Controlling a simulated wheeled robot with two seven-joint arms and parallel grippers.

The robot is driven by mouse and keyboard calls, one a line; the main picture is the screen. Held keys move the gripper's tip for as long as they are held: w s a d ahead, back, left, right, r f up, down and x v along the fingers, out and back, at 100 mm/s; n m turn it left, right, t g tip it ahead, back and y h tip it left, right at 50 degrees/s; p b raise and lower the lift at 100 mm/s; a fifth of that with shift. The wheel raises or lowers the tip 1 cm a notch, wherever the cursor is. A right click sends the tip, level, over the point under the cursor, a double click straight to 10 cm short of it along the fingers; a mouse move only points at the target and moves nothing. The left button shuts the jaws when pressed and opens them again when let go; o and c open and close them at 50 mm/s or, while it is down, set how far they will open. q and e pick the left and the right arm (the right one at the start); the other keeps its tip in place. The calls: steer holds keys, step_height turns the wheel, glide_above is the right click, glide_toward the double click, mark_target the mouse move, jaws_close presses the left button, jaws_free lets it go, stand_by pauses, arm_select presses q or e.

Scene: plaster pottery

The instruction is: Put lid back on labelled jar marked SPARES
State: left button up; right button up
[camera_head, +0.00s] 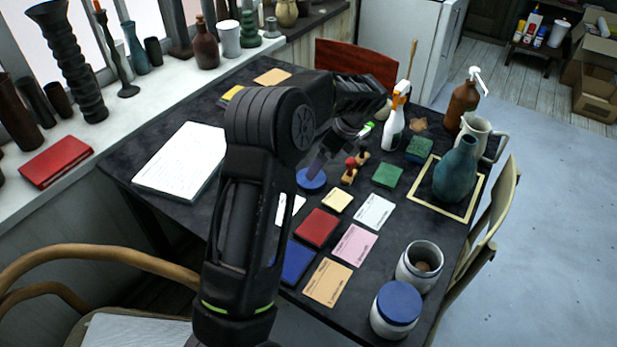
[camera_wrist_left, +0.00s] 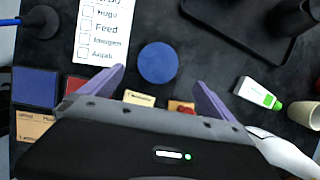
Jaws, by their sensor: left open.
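A round blue lid (camera_head: 311,180) lies flat on the dark table; it also shows in the left wrist view (camera_wrist_left: 158,63). My left gripper (camera_wrist_left: 160,80) is open and empty, its two purple fingers apart with the lid just beyond and between their tips. In the head view the left gripper (camera_head: 328,158) is over the lid, partly hidden by my arm. An open white jar with a blue rim (camera_head: 420,265) stands at the table's front right, with something brownish inside. Beside it stands a white jar with a blue lid on (camera_head: 397,308). No label is readable on either jar. My right gripper is not in view.
A teal vase (camera_head: 456,170) stands on a framed mat at the right. A white tube (camera_wrist_left: 258,93) lies right of the lid.

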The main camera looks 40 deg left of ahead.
arm_select(q)
steer(key=shift+f, duration=0.1)
steer(key=shift+x, duration=1.2)
steer(key=shift+s+p+x, duration=0.2)
steer(key=shift+p+x, duration=0.4)
steer(key=shift+x, duration=2.05)
steer(key=shift+c, duration=0.2)
steer(key=c, duration=1.3)
